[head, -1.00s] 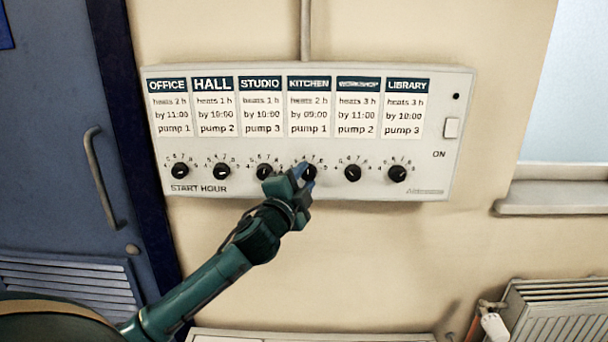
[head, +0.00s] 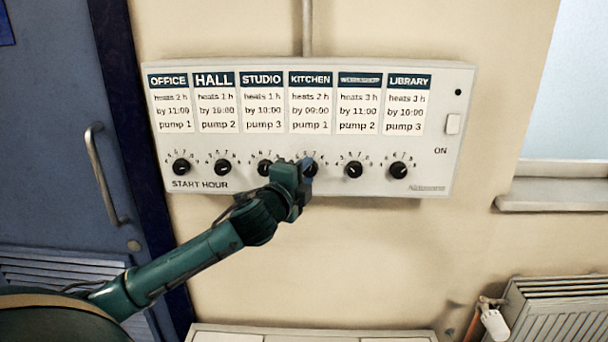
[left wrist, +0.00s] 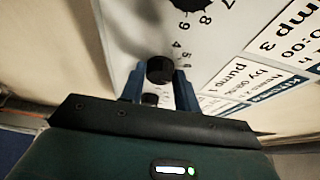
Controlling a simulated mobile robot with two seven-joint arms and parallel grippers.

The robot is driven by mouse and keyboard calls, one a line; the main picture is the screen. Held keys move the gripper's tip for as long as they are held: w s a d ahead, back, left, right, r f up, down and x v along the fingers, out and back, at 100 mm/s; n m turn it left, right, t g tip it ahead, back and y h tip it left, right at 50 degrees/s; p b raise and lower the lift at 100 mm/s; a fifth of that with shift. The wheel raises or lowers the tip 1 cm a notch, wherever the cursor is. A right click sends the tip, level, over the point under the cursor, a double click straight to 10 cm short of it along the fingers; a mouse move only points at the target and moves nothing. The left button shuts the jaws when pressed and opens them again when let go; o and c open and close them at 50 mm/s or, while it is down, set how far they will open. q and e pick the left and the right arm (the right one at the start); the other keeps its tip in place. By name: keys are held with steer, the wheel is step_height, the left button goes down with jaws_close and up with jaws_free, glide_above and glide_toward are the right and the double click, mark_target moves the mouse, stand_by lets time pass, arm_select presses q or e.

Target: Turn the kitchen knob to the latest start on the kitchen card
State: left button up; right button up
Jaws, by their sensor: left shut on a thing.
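The kitchen card (head: 311,104) on the white wall panel reads "heats 2 h", "by 09:00", "pump 1". Below it is the black kitchen knob (head: 311,169), partly hidden by my left gripper (head: 304,168) in the head view. In the left wrist view my left gripper (left wrist: 159,76) has its two blue fingers on either side of the kitchen knob (left wrist: 160,68), shut on it. Some numbers of its dial show beside it, but I cannot read the pointer. My right gripper is not in view.
The panel (head: 460,90) also carries cards and knobs for office, hall, studio, workshop and library. The studio knob (head: 264,168) is close left of my gripper. A switch (head: 453,124) marked ON is at the right. A blue door (head: 50,130) stands left, a radiator (head: 560,310) lower right.

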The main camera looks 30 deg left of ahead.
arm_select(q)
steer(key=o, duration=1)
steer(key=shift+c, duration=0.2)
steer(key=s+d+b, duration=0.2)
steer(key=s+b, duration=0.1)
steer(key=s, duration=1)
steer(key=shift+b, duration=0.35)
